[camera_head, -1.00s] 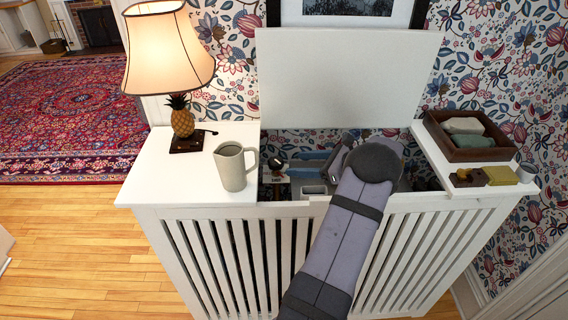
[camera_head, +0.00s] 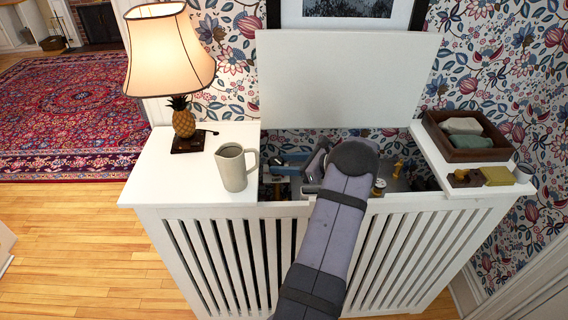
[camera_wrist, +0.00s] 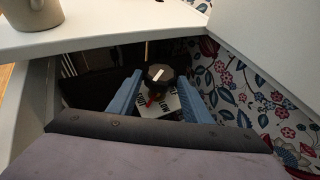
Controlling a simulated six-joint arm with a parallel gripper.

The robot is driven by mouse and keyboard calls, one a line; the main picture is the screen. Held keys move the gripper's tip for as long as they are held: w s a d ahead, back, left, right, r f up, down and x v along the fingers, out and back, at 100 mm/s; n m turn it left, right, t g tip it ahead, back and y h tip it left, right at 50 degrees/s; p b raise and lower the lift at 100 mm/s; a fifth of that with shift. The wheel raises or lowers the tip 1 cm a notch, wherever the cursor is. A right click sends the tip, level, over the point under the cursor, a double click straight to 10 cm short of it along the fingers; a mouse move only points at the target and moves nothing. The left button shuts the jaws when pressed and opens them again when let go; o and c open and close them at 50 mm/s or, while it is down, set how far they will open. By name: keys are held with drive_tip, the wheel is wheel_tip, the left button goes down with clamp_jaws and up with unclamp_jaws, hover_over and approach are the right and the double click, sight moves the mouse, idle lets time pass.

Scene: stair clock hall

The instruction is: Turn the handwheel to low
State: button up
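The handwheel (camera_wrist: 160,76) is a dark round knob with a white pointer bar, seen in the wrist view down inside the opened cabinet. Below it is a pale plate (camera_wrist: 172,103) with black lettering; one word appears to read LOW, and a small red mark lies under the knob. My gripper (camera_wrist: 160,80) is open, its two blue fingers apart on either side of the knob in that view. I cannot tell whether they touch it. In the head view, my gripper (camera_head: 287,163) is inside the cabinet's left part, and my arm hides much of the opening.
The white slatted cabinet (camera_head: 190,245) has its lid (camera_head: 345,80) raised. A jug (camera_head: 235,168) and lamp (camera_head: 182,120) stand left of the opening. A wooden tray (camera_head: 470,153) and small blocks (camera_head: 497,176) lie on the right. A white-topped brass fitting (camera_head: 379,186) shows inside.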

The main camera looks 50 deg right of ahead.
drive_tip(key=c, duration=0.5)
drive_tip(key=shift+c, duration=0.2)
drive_tip(key=shift+d+n+y+b, duration=0.1)
drive_tip(key=shift+n+y+b, duration=0.2)
drive_tip(key=shift+b, duration=0.05)
drive_tip(key=shift+w+d+n+y+b, duration=0.15)
drive_tip(key=shift+d+n+y+b, duration=0.05)
drive_tip(key=shift+n+y+b, duration=0.45)
drive_tip(key=shift+d+n+g+y+b, duration=0.1)
drive_tip(key=shift+n+g+y+b, duration=0.25)
drive_tip(key=shift+g+y+b, duration=0.2)
drive_tip(key=shift+r, duration=0.15)
drive_tip(key=o, duration=1)
